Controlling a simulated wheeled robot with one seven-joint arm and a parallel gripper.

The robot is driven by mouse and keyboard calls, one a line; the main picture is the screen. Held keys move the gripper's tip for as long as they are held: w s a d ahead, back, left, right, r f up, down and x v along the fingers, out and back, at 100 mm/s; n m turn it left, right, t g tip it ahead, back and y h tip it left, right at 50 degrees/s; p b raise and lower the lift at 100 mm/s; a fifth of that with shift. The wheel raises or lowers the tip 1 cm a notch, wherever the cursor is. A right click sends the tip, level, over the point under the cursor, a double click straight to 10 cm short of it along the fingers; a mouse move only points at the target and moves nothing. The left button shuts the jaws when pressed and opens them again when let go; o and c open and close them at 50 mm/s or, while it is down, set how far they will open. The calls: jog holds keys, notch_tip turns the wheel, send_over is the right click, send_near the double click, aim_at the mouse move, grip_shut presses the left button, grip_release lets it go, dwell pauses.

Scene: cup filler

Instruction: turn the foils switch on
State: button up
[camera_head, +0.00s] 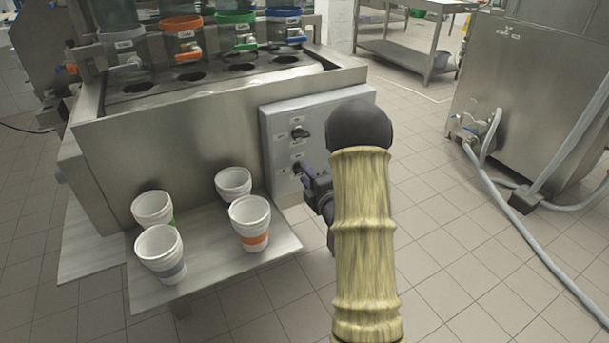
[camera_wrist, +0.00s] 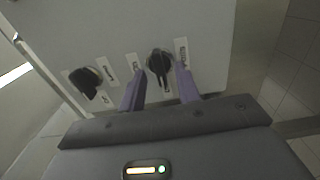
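The grey control panel (camera_head: 318,118) on the side of the steel machine carries two black rotary switches. The upper switch (camera_head: 299,132) is clear in the head view. My gripper (camera_head: 304,172) is at the lower switch and mostly hides it there. In the wrist view, one switch (camera_wrist: 160,62) lies between the two purple fingers of my gripper (camera_wrist: 159,72), with a visible gap on each side. The other switch (camera_wrist: 86,82) is to the left, outside the fingers. The labels are too small to read, so I cannot tell which switch is the foils one.
Several white cups (camera_head: 250,215) with coloured bands stand on the steel shelf (camera_head: 215,278) left of the panel. Containers with coloured rims (camera_head: 182,24) sit above the machine. A steel cabinet (camera_head: 530,90) with hoses stands at the right. The tiled floor between is clear.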

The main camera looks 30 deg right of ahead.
jog(key=shift+w, duration=0.85)
grip_shut()
